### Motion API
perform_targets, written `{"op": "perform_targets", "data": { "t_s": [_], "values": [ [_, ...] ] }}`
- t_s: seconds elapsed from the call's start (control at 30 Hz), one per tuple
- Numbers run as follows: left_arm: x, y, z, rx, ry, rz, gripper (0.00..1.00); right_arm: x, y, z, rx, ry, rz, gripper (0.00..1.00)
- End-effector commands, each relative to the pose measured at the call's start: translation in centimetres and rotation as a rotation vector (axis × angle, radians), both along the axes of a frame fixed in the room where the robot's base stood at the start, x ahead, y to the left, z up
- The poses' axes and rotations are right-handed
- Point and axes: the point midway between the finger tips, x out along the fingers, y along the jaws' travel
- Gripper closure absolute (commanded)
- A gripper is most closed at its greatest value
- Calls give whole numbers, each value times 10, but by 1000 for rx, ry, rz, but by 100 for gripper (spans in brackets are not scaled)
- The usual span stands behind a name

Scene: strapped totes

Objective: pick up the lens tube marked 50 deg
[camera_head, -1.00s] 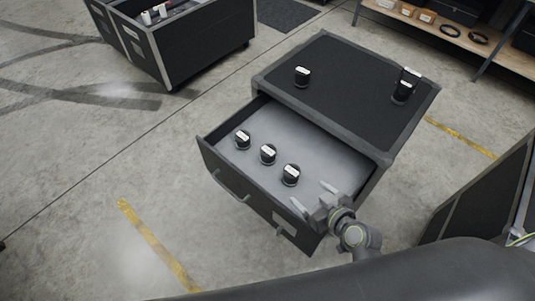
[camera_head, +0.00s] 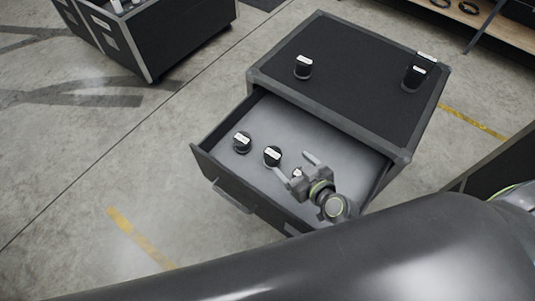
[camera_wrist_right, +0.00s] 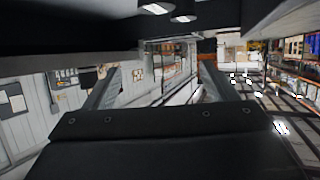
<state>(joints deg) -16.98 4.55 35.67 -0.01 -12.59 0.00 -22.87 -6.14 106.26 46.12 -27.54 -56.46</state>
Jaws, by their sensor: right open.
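Several black lens tubes with white labels show in the head view, but the markings are too small to read. In the open drawer (camera_head: 330,137) stand a left tube (camera_head: 242,145), a middle tube (camera_head: 272,158) and a third tube (camera_head: 297,173), mostly hidden by my right gripper. On the case top (camera_head: 350,70) stand one tube (camera_head: 303,69) at left and another (camera_head: 413,78) at right, with a further label just behind it. My right gripper (camera_head: 296,166) is open over the drawer, its fingers around or above the third tube; I cannot tell which. My left gripper is out of view.
The drawer's front wall (camera_head: 225,190) and the case edge bound the room around my right gripper. Another dark case (camera_head: 165,40) stands at the back left. A wooden shelf (camera_head: 465,15) is at the top right. The floor at left is clear.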

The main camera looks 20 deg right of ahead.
Motion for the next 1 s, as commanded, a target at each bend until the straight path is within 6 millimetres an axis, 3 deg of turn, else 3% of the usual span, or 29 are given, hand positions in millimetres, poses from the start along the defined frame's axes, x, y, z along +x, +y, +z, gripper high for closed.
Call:
{"op": "perform_targets", "data": {
  "t_s": [0.03, 0.5, 0.7, 1.0],
  "values": [
    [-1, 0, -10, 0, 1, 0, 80, 0, 0, -11, 0, 1, 0, 21],
    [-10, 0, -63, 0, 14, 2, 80, 0, 0, -63, 0, 0, 0, 21],
    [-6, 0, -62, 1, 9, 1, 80, 6, 1, -66, 0, 0, 1, 21],
    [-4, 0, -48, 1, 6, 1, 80, 43, 12, -80, 0, 0, 1, 21]
  ]
}}
